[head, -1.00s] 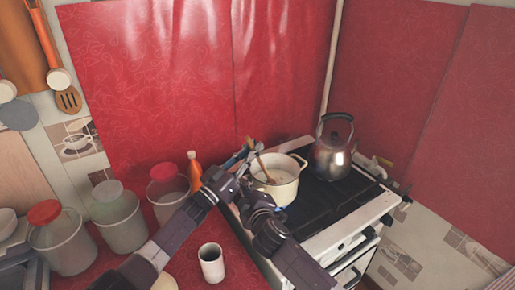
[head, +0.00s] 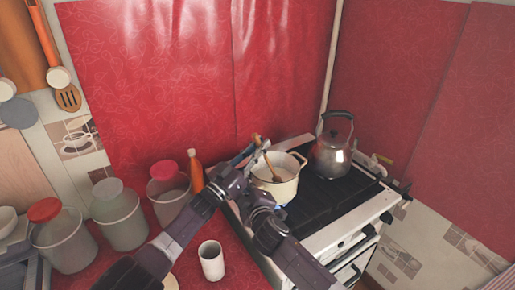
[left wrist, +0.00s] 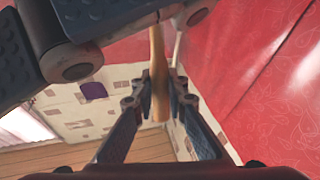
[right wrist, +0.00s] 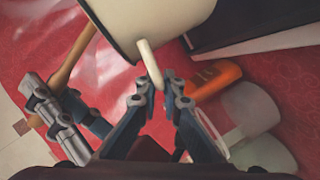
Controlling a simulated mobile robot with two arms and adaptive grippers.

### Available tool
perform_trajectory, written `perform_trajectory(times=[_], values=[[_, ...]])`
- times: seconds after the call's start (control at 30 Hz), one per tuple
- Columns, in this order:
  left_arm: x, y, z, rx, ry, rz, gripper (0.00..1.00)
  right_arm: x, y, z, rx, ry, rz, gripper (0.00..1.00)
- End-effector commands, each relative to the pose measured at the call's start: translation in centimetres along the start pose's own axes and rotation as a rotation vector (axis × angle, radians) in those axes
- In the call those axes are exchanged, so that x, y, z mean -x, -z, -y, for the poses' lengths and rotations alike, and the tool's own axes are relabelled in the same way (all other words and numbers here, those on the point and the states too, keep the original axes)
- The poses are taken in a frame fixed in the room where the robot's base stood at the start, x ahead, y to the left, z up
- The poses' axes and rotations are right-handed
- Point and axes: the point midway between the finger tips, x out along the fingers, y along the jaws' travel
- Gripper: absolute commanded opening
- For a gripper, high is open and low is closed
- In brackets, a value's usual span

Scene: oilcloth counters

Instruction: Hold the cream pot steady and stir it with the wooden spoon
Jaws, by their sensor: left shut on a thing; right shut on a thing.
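The cream pot (head: 281,191) stands upright on the stove at its near left corner, with pale contents inside. The wooden spoon (head: 265,155) leans in the pot, its handle up and its lower end in the contents. My left gripper (head: 252,147) is shut on the spoon's handle above the rim; the left wrist view shows the handle (left wrist: 158,65) between its fingers. My right gripper (right wrist: 165,88) is shut on the pot's near side handle (right wrist: 151,60) in the right wrist view. In the head view my own arm hides most of that grip.
A steel kettle (head: 333,155) stands on the stove (head: 330,203) right of the pot. A white cup (head: 211,262), an orange bottle (head: 196,178) and several lidded jars (head: 120,219) stand on the red counter to the left. Red walls close in behind.

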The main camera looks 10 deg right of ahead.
Motion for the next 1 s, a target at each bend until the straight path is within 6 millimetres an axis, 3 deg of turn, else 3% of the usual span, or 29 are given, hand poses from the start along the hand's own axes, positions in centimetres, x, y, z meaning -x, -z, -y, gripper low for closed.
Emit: perform_trajectory(times=[0.27,0.7,1.0], values=[[-0.1,-0.1,0.1,0.0,-0.001,0.001,0.0,0.0,-0.1,0.0,0.0,0.0,0.003,0.0],[2.4,0.9,0.9,0.0,-0.001,0.001,0.0,0.0,-0.1,0.0,0.001,0.0,0.003,0.0],[1.9,0.7,-0.1,0.002,-0.003,0.0,0.0,0.0,-0.1,0.0,0.0,0.001,0.003,0.0]])
